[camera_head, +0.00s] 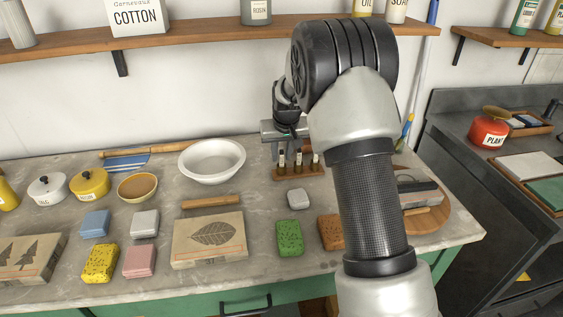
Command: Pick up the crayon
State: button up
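No single item can be clearly identified as the crayon. Several small dark, pale-banded upright pieces (298,160) stand in a wooden rack (299,173) near the back of the counter; they may be crayons, but are too small to tell. A brown stick (211,203) lies behind the leaf-printed box. My gripper (288,147) is partly hidden by my arm and points down at the rack, just above or behind its pieces. I cannot see whether its fingers are apart or hold anything.
A white bowl (212,159) stands left of the rack. A pale grey block (298,199) and a green sponge (289,237) lie in front. The leaf box (209,240) is front left. A round wooden board (437,215) is partly behind my arm. A shelf (200,37) runs above.

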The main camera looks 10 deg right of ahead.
grip_shut()
notch_tip(320, 180, up, 10)
jog(key=shift+p, duration=0.6)
jog(key=shift+d, duration=0.1)
